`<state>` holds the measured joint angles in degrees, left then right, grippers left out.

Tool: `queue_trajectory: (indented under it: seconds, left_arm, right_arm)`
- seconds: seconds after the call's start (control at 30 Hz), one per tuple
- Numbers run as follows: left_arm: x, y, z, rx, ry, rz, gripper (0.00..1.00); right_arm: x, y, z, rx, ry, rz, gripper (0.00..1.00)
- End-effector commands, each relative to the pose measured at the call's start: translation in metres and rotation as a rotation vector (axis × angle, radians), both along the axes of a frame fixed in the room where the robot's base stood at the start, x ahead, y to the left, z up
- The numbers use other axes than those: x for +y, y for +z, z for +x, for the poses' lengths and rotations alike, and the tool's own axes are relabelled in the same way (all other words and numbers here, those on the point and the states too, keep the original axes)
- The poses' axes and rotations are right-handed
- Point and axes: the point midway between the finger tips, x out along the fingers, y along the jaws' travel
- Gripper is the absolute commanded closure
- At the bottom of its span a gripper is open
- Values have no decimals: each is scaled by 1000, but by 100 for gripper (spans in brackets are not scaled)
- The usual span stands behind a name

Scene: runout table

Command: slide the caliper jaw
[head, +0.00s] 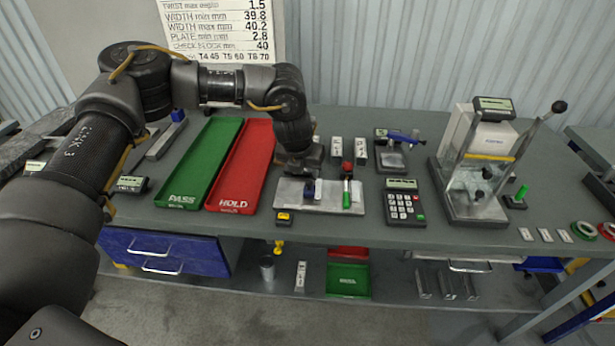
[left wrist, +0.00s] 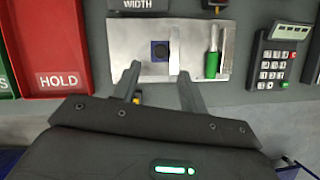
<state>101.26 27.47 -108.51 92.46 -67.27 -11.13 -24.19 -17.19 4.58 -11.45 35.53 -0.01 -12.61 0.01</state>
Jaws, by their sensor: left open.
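A bright metal plate (head: 290,192) lies near the front edge of the bench. On it stand a dark blue block and a pale upright piece that looks like the caliper jaw (left wrist: 174,48). The blue block (left wrist: 160,50) sits just left of the jaw in the left wrist view. A green-handled lever (left wrist: 212,63) is at the plate's right end. My left gripper (left wrist: 158,72) is open and empty over the plate's front part. Its right fingertip appears close to the jaw's lower end; contact cannot be told. My right gripper is out of view.
The red HOLD tray (head: 243,170) and green PASS tray (head: 202,165) lie left of the plate. A keypad (head: 404,205) is to the right, with a metal test stand (head: 475,205) beyond. A small yellow-black item (head: 284,218) sits at the plate's front left.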

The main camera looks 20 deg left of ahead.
Motion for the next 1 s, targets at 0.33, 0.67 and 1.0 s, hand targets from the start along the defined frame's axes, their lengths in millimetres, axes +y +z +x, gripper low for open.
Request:
queue_trajectory:
  seconds: [0.33,0.67,1.0]
  left_arm:
    - [0,-49,21,0,1,1,57]
    - [1,-59,25,-1,1,-1,57]
    - [1,-59,24,-1,1,0,88]
  right_arm:
    - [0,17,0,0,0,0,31]
    - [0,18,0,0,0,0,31]
    - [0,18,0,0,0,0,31]
